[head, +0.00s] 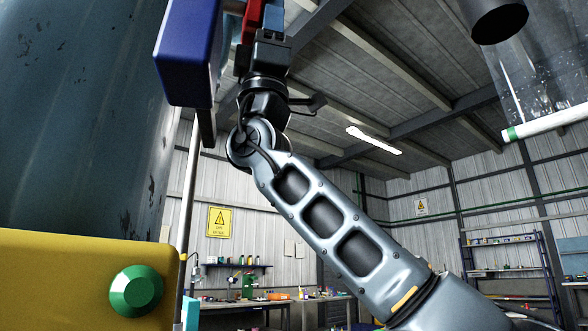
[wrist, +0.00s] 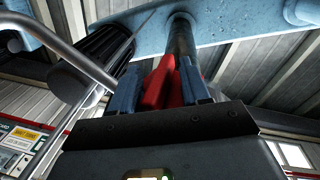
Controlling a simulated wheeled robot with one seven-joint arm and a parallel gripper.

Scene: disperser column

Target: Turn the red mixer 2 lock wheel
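The red mixer 2 lock wheel shows only in part, as a red piece (wrist: 157,84) between my fingers in the wrist view. A dark round shaft (wrist: 181,38) runs from behind it up to a light blue beam. My gripper (wrist: 165,88) has a blue-grey finger on either side of the red piece. Whether the fingers press on it cannot be told. In the head view my gripper (head: 268,22) is at the top edge, with red (head: 251,20) beside a blue finger. The rest of the wheel is hidden or out of frame.
A dark blue box (head: 186,52) is close left of my gripper. A large blue-grey tank (head: 85,120) fills the left. A yellow panel with a green button (head: 136,291) stands below. In the wrist view, metal rails and a black ribbed cylinder (wrist: 92,62) are at left.

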